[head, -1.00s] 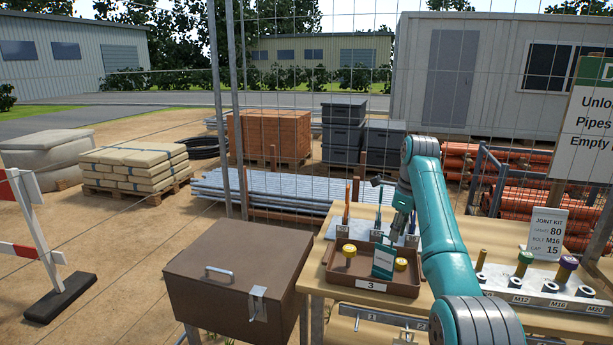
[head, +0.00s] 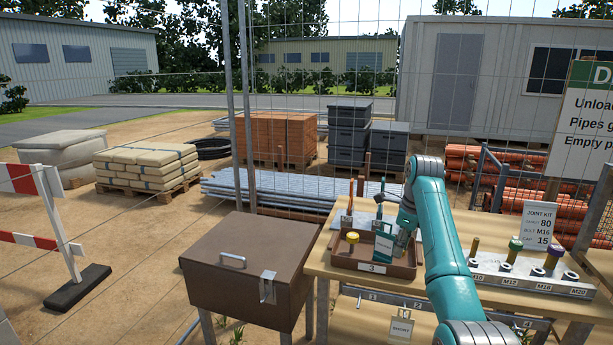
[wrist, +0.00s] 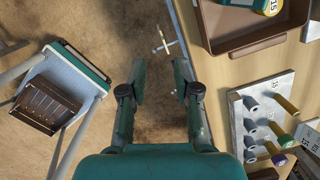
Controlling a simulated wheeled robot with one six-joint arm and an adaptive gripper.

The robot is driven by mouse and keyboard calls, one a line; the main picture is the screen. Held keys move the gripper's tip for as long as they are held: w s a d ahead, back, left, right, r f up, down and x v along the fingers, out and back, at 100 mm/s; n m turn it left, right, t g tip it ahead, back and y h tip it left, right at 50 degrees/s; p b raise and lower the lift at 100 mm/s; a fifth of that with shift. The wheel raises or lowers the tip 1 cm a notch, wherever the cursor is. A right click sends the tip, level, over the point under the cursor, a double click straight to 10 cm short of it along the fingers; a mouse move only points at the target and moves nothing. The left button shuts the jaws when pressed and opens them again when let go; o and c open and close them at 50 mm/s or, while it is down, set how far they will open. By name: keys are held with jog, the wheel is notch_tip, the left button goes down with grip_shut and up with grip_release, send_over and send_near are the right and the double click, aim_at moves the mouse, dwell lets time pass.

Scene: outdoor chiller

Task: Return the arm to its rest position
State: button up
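My teal arm (head: 445,250) reaches up and over the work table from the lower right of the head view. My gripper shows in the wrist view (wrist: 159,75), its two fingers spread apart with only the ground and the table edge beneath. Nothing is held.
A bolt rack (head: 545,280) stands to the right. A brown lidded box (head: 235,285) is left. A wire fence stands behind.

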jog(key=s+a+f+n+t, duration=0.1)
jog(key=s+f+n+t, duration=0.2)
jog(key=f, duration=1.2)
jog(key=s+a+f+n, duration=0.25)
jog(key=s+f, duration=0.25)
jog(key=f, duration=1.1)
jog(key=s+a+f+n+t, duration=0.1)
jog(key=s+f+n+t, duration=0.15)
jog(key=s+f, duration=0.6)
jog(key=s+a+f+n+t, duration=0.1)
jog(key=s+f+n, duration=0.35)
jog(key=s, duration=0.65)
jog(key=s+a+r+n+t+h, duration=0.1)
jog(key=s+r+n+t, duration=0.15)
jog(key=s, duration=1.05)
jog(key=s+r+n+t, duration=0.15)
jog(key=s+n, duration=0.25)
jog(key=s, duration=0.8)
jog(key=s+r+n+t, duration=0.1)
jog(key=s+r+n, duration=0.2)
jog(key=s+r, duration=0.5)
jog(key=s+r+n+t, duration=0.2)
jog(key=s+r, duration=0.6)
jog(key=r, duration=0.6)
jog(key=shift+s+a+n, duration=0.35)
jog(key=shift+n, duration=0.35)
